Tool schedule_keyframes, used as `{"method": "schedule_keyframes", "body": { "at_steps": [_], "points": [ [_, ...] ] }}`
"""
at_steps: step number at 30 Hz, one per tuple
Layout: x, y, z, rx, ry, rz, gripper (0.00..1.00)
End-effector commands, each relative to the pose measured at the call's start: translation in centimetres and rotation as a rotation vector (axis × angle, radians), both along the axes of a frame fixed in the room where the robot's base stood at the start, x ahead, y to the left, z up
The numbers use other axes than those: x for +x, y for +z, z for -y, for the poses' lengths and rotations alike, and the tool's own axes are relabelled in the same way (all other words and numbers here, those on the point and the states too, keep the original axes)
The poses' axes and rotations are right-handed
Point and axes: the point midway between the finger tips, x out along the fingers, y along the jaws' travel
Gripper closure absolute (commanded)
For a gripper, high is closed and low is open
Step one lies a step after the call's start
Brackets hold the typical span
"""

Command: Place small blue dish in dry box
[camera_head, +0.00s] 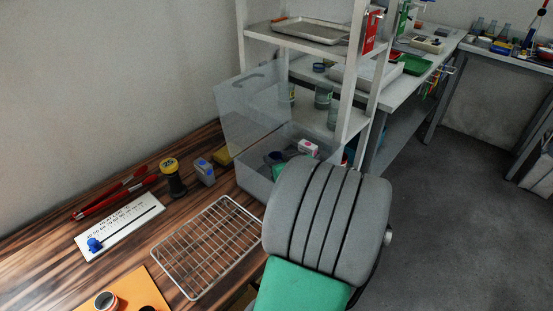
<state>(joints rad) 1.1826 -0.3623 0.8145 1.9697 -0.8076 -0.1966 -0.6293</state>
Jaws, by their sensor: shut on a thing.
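The dry box (251,182) is a clear box on the right end of the wooden bench, with its lid (245,108) raised at the back. My grey and green arm reaches from the lower right toward it and hides its right front part. Only a small part of my gripper (279,163) shows past the arm, at the box's opening. It is shut on a small dark blue round thing, which looks like the small blue dish (273,157). The dish appears within the box's outline; whether it touches the floor of the box cannot be told. The fingertips are mostly hidden.
A red and white small box (308,147) shows at the dry box's right side. A white shelf (290,45) rises close behind.

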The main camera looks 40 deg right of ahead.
Motion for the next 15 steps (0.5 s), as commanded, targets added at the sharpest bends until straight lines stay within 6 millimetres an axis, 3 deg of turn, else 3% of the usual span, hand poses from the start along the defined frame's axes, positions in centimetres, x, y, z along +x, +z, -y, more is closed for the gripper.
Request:
{"method": "schedule_keyframes", "body": {
  "at_steps": [11, 12, 15],
  "points": [
    [-0.1, -1.3, -0.2, 0.007, 0.001, -0.007, 1.00],
    [-0.1, -1.4, -0.2, 0.009, 0.002, -0.009, 0.61],
    [-0.2, -1.6, -0.3, 0.011, 0.002, -0.011, 0.52]
  ]
}}
